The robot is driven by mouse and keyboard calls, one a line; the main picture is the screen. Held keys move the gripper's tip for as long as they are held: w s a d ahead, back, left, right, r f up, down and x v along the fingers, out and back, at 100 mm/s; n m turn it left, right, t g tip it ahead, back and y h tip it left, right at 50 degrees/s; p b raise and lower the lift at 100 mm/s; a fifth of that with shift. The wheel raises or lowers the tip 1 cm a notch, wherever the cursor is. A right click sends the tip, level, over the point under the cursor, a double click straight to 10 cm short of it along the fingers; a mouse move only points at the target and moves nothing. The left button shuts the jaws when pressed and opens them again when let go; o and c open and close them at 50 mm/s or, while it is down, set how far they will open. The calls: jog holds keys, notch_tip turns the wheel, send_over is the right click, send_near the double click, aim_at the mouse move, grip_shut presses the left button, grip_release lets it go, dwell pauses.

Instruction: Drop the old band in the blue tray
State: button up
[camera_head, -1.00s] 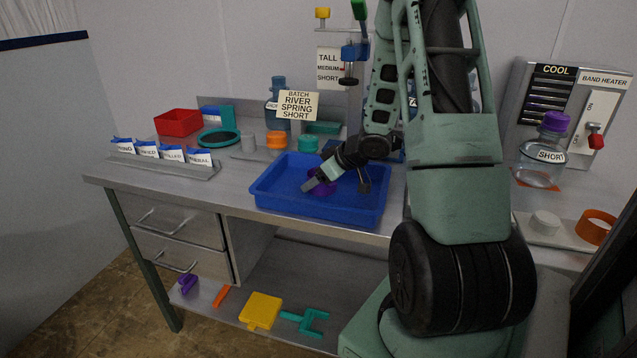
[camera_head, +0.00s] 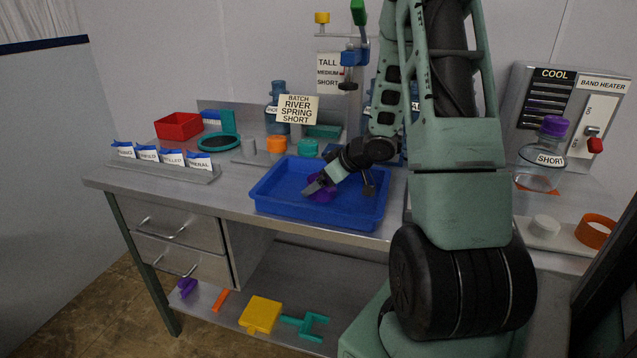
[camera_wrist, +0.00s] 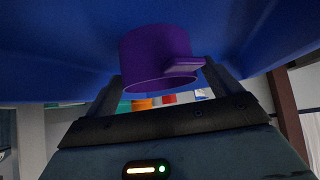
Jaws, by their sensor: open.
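The old band, a purple ring with a small flat tab, shows at my gripper's tips inside the blue tray in the head view (camera_head: 326,194). It also shows large in the wrist view (camera_wrist: 152,50), in front of and between the fingers, against the blue of the tray. The blue tray (camera_head: 280,208) stands at the front of the bench. My gripper (camera_head: 315,187) is low in the tray, tilted, with its fingers apart on either side of the band. I cannot tell whether the band rests on the tray floor.
A jug marked SHORT (camera_head: 541,160) with a purple top stands at the right near an orange ring (camera_head: 594,231). A red bin (camera_head: 179,126), a teal ring (camera_head: 219,142) and a row of labelled cards (camera_head: 172,159) lie left of the tray. Loose coloured parts lie on the lower shelf.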

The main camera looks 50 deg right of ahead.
jog(key=p+v, duration=0.2)
jog(key=v, duration=0.8)
jog(key=shift+r, duration=0.2)
jog(key=w+a+r+n, duration=0.1)
jog(key=w+a+r, duration=0.1)
jog(key=w+a, duration=0.6)
jog(key=a+n+g+h, duration=0.1)
jog(key=a+g, duration=0.1)
jog(key=a, duration=1.3)
jog(key=s+a+n+g, duration=0.4)
jog(key=s+a+g, duration=0.3)
jog(key=s+a, duration=1.4)
jog(key=shift+s+a+r+y, duration=0.35)
jog(key=shift+s+r, duration=0.15)
jog(key=shift+s, duration=0.45)
